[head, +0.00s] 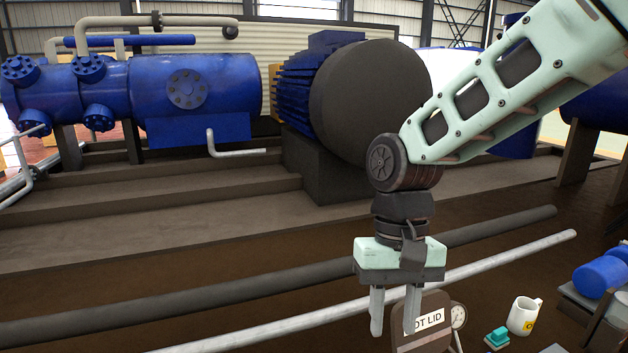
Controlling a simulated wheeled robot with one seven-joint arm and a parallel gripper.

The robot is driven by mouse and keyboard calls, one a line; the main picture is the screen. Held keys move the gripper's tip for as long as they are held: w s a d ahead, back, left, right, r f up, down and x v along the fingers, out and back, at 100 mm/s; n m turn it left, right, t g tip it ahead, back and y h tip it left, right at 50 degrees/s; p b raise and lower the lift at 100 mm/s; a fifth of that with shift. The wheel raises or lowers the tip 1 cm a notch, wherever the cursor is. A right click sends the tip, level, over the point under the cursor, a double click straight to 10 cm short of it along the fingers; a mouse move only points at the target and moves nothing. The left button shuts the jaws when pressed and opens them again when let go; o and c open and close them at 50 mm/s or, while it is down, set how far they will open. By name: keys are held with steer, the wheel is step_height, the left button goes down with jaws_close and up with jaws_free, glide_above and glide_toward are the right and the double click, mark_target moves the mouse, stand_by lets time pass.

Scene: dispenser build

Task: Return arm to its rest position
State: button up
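My gripper (393,322) hangs from my pale green arm, right of the middle of the head view. Just behind and beside the right finger is a brown rounded panel (436,334) with a white label that reads in part "OT LID". The finger covers the start of the label. I cannot tell whether the finger touches the panel.
A round gauge (458,315) stands beside the panel. A white mug (524,315) and a small teal object (497,338) are at the lower right. Blue cylinders (600,275) sit at the right edge. Two long pipes (500,227) (520,252) run behind my gripper. Large blue machinery (195,90) fills the back.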

steer(key=s+d+f+n+t, duration=0.1)
steer(key=s+d+n+t, duration=0.15)
steer(key=s, duration=0.45)
steer(key=s+d+f+n+t, duration=0.1)
steer(key=s+n, duration=0.3)
steer(key=s, duration=0.3)
step_height(320, 180, up, 22)
steer(key=p, duration=2.1)
steer(key=shift+w+p, duration=0.2)
steer(key=shift+p, duration=0.2)
